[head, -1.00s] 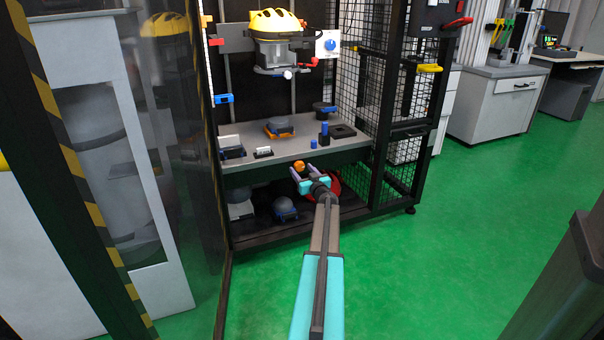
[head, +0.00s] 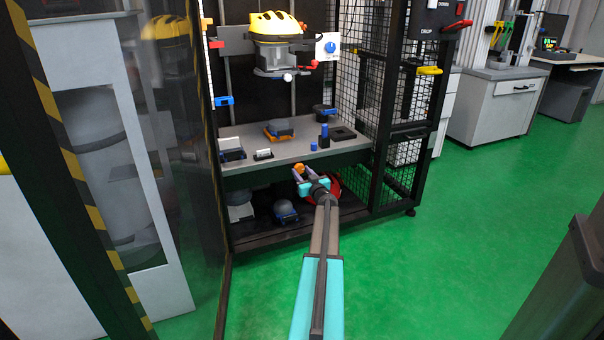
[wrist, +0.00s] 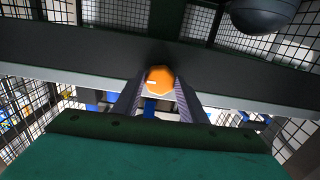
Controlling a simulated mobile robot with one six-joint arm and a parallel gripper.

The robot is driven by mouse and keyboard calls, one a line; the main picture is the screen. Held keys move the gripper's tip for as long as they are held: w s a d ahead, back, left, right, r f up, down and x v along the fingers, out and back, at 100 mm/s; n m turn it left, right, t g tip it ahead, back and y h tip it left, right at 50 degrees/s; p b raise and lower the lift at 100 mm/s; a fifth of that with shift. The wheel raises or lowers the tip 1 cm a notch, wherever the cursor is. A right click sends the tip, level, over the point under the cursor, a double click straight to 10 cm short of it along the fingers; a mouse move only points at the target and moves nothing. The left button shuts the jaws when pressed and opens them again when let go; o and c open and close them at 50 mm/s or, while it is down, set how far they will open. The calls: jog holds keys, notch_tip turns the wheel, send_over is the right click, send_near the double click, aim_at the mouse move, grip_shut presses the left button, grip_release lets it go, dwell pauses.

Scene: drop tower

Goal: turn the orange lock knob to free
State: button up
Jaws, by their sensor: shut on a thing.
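The orange lock knob (wrist: 159,79) sits on the dark front beam under the shelf of the drop tower. In the wrist view it is between the tips of my gripper's two fingers, which touch its sides. In the head view the knob (head: 299,168) is small and partly hidden by my gripper (head: 301,174). My gripper is shut on the knob. A small pale mark shows on the knob's face in the wrist view. I cannot tell from it whether the knob is at lock or free.
Above the beam, the grey shelf (head: 290,153) holds several small fixtures. A yellow helmet (head: 275,24) hangs on the carriage higher up. Below are dark headforms (head: 286,211) and a red round thing (head: 330,190). Mesh panels (head: 388,75) close the right side; green floor lies open in front.

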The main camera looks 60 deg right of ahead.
jog(key=shift+n+p, duration=0.3)
jog(key=shift+p, duration=0.05)
jog(key=n+p, duration=0.2)
jog(key=n, duration=0.1)
jog(key=shift+r+p, duration=0.1)
jog(key=shift+p, duration=0.2)
jog(key=n+p, duration=0.1)
jog(key=n, duration=0.3)
jog(key=shift+s+p, duration=0.1)
jog(key=shift+p, duration=0.3)
jog(key=n, duration=0.5)
jog(key=shift+n, duration=0.3)
jog(key=n+b, duration=0.1)
jog(key=n, duration=0.3)
jog(key=shift+d+n+b, duration=0.1)
jog(key=shift+n+b, duration=0.2)
jog(key=o, duration=1)
jog(key=shift+o, duration=0.2)
